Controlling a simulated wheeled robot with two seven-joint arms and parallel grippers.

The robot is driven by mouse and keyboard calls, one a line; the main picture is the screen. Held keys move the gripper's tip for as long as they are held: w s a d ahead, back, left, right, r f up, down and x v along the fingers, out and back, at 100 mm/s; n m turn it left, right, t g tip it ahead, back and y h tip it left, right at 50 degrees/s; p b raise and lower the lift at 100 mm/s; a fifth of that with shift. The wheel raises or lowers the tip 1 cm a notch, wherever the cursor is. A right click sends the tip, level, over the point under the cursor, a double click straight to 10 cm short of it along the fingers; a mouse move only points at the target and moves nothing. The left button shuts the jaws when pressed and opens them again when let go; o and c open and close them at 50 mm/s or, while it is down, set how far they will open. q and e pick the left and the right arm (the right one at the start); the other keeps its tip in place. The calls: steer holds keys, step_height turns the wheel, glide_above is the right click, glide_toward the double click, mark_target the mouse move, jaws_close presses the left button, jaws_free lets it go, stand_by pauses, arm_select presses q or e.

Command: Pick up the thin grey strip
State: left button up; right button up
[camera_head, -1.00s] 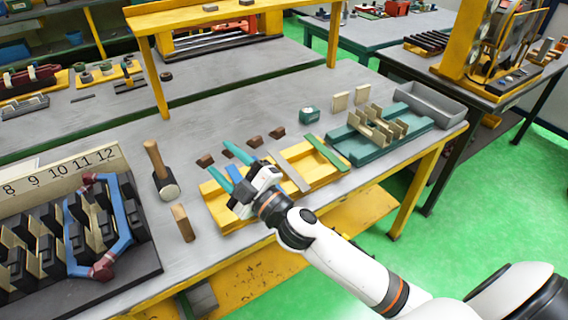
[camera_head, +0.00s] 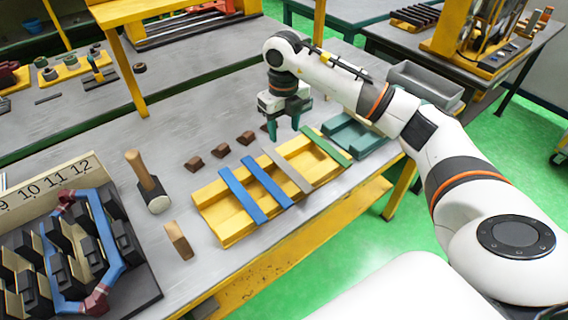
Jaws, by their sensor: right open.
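The thin grey strip (camera_head: 287,170) lies across the yellow tray (camera_head: 232,232), between a blue strip (camera_head: 267,181) and a green strip (camera_head: 326,147). A second blue strip (camera_head: 243,195) lies further left on the same tray. My right gripper (camera_head: 285,134) is open, with its teal fingers pointing down. In the picture it is just beyond the far end of the grey strip. Its fingers look empty and apart from the strip. My left gripper is out of view.
Several small brown blocks (camera_head: 221,151) lie behind the tray. A mallet (camera_head: 152,186) and a wooden block (camera_head: 178,240) are to its left. A teal fixture (camera_head: 372,142) and a grey bin (camera_head: 428,88) stand at right, partly behind my arm.

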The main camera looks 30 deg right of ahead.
steer(key=p, duration=0.1)
glide_above(285, 166)
steer(key=f, duration=0.5)
steer(key=shift+w+d, duration=0.15)
steer(key=shift+w, duration=0.2)
steer(key=f, duration=0.1)
steer(key=f+p, duration=0.1)
steer(key=f, duration=0.1)
steer(key=f+p, duration=0.1)
steer(key=f, duration=0.1)
steer(key=shift+s, duration=0.4)
steer(key=shift+f, duration=0.3)
steer(key=shift+w, duration=0.1)
steer(key=shift+c, duration=0.4)
jaws_close()
